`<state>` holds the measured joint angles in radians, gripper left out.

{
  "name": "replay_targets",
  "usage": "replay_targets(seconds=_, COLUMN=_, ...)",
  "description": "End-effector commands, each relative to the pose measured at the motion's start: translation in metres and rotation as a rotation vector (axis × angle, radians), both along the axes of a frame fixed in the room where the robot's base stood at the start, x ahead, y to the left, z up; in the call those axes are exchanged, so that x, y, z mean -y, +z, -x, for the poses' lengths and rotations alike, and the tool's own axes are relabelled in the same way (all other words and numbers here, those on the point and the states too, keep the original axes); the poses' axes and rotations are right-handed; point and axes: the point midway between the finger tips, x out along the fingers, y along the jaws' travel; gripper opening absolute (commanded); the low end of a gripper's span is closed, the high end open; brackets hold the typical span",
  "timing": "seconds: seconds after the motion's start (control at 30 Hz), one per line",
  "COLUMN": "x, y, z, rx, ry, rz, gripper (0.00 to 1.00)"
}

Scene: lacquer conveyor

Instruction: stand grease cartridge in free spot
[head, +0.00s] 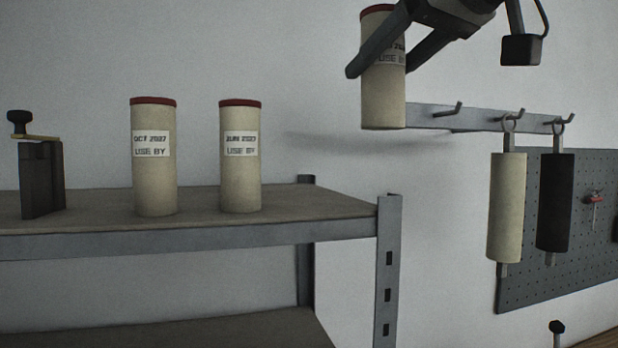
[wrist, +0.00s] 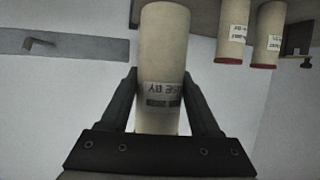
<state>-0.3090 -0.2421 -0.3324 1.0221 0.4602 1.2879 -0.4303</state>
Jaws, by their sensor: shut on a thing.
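My gripper (head: 385,58) is shut on a cream grease cartridge (head: 383,105) with a red cap. It holds the cartridge upright in the air, right of the shelf and above its top. Its USE BY label is partly hidden by a finger. The held cartridge (wrist: 163,45) also shows between the fingers in the wrist view, upside down there. Two like cartridges stand on the shelf top (head: 300,203): one labelled OCT 2027 or similar (head: 153,185), and one labelled JUN 2027 or similar (head: 240,185) to its right. Bare shelf top lies right of the second one.
A dark tool with a knob and brass lever (head: 42,180) stands at the shelf's left. A grey hook rail (head: 430,117) is on the wall behind my gripper. A cream roller (head: 506,205) and a black roller (head: 555,200) hang from it. A grey pegboard (head: 590,240) is at right.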

Motion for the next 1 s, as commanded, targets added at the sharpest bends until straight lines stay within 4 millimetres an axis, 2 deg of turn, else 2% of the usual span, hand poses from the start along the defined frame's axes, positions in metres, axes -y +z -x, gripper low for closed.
replay_targets(seconds=0.03, x=-0.01, y=-0.01, z=-0.007, rx=-0.003, ry=0.004, rz=0.001, gripper=0.0)
replay_targets(seconds=0.2, x=-0.041, y=-0.033, z=-0.033, rx=-0.003, ry=0.004, rz=0.001, gripper=0.0)
replay_targets(seconds=0.4, x=-0.068, y=-0.052, z=-0.055, rx=-0.001, ry=0.002, rz=0.001, gripper=0.0)
replay_targets(seconds=0.6, x=-0.076, y=-0.061, z=-0.062, rx=0.002, ry=0.0, rz=-0.001, gripper=0.0)
replay_targets(seconds=0.83, x=-0.076, y=-0.089, z=-0.062, rx=-0.001, ry=0.001, rz=-0.001, gripper=0.0)
replay_targets(seconds=1.0, x=-0.075, y=-0.098, z=-0.062, rx=0.002, ry=0.001, rz=0.0, gripper=0.0)
